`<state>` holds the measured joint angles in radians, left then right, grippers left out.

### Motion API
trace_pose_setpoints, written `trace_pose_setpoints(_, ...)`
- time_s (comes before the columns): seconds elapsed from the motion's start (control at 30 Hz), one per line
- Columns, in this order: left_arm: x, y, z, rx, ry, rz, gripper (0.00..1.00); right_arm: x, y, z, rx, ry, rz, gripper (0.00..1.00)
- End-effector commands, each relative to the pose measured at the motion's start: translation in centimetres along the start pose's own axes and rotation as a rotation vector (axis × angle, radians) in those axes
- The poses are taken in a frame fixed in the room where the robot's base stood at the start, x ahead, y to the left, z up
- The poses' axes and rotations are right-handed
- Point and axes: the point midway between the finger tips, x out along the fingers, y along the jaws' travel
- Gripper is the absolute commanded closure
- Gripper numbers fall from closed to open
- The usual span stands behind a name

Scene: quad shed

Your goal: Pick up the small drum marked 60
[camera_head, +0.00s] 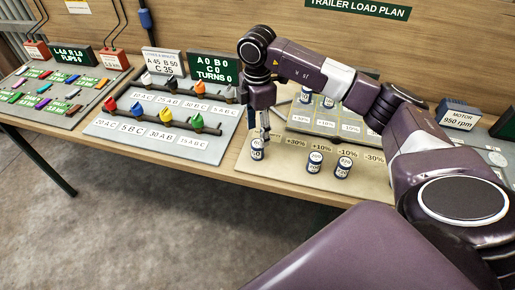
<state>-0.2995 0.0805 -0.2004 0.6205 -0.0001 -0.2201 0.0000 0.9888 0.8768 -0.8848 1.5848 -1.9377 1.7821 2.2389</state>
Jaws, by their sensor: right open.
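A small white and blue drum (257,151) stands upright at the left of the beige board (285,178); its label is too small to read surely. My right gripper (260,128) points down just above this drum, its open fingers close to the drum's top. Whether they touch it, I cannot tell. Two similar drums, one (315,162) and another (343,168), stand to the right on the same board. More small drums (306,95) stand behind on the grey panel, partly hidden by my right arm. My left gripper is not in view.
The grey panel (300,120) with percent labels lies behind the drums. To the left are a board with coloured levers (166,114) and a green sign (214,68). A motor display (459,115) stands at the right. The board's front strip is clear.

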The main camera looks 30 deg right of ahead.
Motion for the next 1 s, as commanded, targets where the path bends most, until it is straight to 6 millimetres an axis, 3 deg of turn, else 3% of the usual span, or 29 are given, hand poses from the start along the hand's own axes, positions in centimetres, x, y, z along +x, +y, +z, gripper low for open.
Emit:
trace_pose_setpoints(0.23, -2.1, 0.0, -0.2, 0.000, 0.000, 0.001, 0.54, 3.0, -0.7, -0.3, -0.003, 0.001, -0.004, 0.50)
trace_pose_setpoints(0.4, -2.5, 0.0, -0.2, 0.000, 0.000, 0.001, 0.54, 5.3, -0.6, -0.3, -0.004, 0.002, -0.002, 0.50)
trace_pose_setpoints(0.67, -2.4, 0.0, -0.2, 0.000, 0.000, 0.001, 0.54, 5.7, -0.6, -0.4, -0.005, 0.003, 0.001, 0.50)
trace_pose_setpoints(1.0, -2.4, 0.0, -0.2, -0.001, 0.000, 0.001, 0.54, 5.7, -0.6, -0.4, -0.005, 0.003, 0.001, 0.85)
